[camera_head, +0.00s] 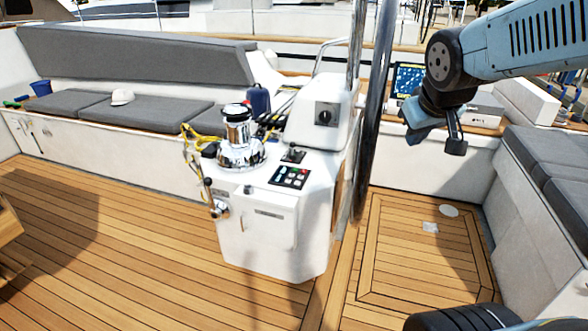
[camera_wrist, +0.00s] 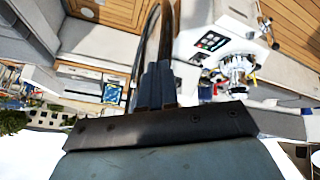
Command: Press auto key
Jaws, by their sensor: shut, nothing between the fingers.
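A dark key panel (camera_head: 289,177) with small coloured keys lies on top of the white console (camera_head: 255,255) in the head view. The panel also shows in the wrist view (camera_wrist: 211,42), with red and green keys visible. The key labels are too small to read, so I cannot tell which is auto. My gripper (camera_wrist: 160,68) is shut and empty in the wrist view, its dark fingers side by side. In the head view my arm's end hangs at the upper right, well apart from the panel, beyond the wheel, and its fingertips are hard to make out.
The tall steering wheel (camera_head: 372,110) stands edge-on between my arm's end and the console. A chrome winch (camera_head: 238,140) and a small lever (camera_head: 292,154) are beside the panel. A chart screen (camera_head: 407,78) is behind my arm. The wooden deck (camera_head: 130,235) is clear at left.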

